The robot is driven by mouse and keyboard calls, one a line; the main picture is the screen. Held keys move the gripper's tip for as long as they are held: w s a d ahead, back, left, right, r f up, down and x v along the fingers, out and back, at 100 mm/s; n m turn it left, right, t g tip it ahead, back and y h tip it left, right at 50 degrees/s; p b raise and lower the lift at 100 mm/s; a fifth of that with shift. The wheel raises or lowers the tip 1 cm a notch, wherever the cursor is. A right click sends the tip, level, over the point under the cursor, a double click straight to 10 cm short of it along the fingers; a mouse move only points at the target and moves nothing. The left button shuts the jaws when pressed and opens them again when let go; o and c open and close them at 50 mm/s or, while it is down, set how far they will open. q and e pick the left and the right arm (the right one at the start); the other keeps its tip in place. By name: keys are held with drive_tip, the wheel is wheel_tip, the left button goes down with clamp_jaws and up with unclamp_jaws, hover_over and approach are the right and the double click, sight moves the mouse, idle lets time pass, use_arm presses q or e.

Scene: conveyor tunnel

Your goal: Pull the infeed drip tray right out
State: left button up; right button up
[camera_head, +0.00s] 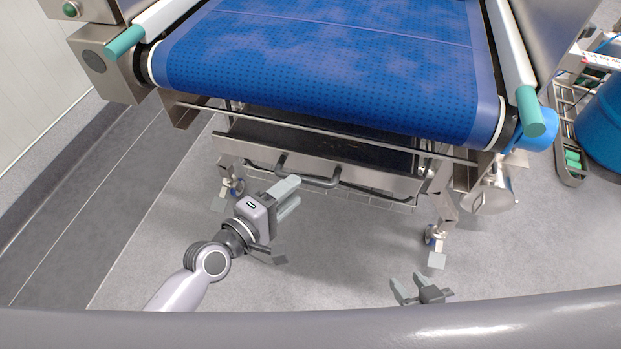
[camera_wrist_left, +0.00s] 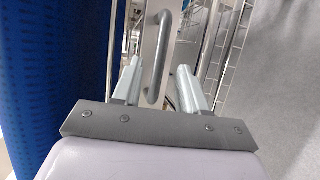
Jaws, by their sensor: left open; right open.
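The infeed drip tray (camera_head: 330,154) is a steel tray under the near end of the blue conveyor belt. Its front carries a grey bar handle (camera_head: 308,178). My left gripper (camera_head: 289,194) is open and empty, just in front of the tray and near the handle's left end. In the left wrist view the handle (camera_wrist_left: 157,58) stands between the two open fingers (camera_wrist_left: 158,88), beyond their tips or level with them; I cannot tell whether they touch. My right gripper (camera_head: 411,286) is open and empty, low in the head view, well short of the tray.
The blue belt (camera_head: 330,65) overhangs the tray. Frame legs with feet stand left (camera_head: 229,187) and right (camera_head: 436,240) of it. A blue drum (camera_head: 602,125) stands at the far right. The grey floor (camera_head: 340,245) in front is clear.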

sight(306, 178)
use_arm(q)
drive_tip(key=shift+x, duration=2.85)
clamp_jaws()
